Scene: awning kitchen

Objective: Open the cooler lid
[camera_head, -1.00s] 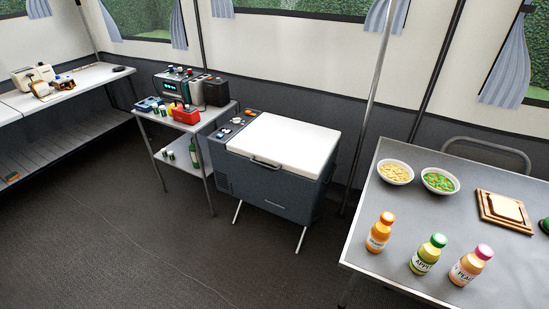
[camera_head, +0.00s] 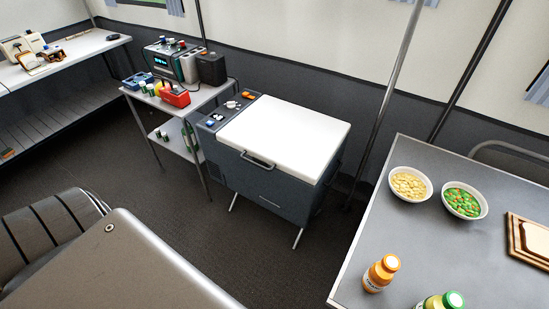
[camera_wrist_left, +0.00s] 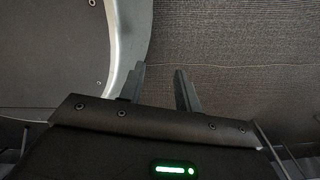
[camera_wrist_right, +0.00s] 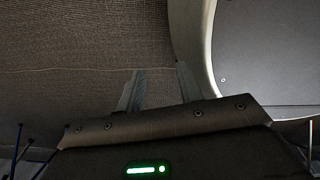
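The cooler (camera_head: 262,184) stands on the floor near the middle of the head view, a dark blue-grey box on light legs. Its white lid (camera_head: 285,138) lies flat and shut on top. A dark handle (camera_head: 257,160) is at the front edge of the lid. A control panel with knobs (camera_head: 227,113) is along its left side. My left gripper (camera_wrist_left: 160,82) is open and empty over the floor in the left wrist view. My right gripper (camera_wrist_right: 160,82) is open and empty over the floor in the right wrist view. Neither gripper shows in the head view, and both are away from the cooler.
A small side table (camera_head: 208,98) with boxes and a red case (camera_head: 174,95) stands close to the cooler's left. A grey table (camera_head: 374,240) with bowls and bottles is at the right. A pole (camera_head: 385,105) rises behind the cooler. The floor (camera_head: 215,255) before the cooler looks clear.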

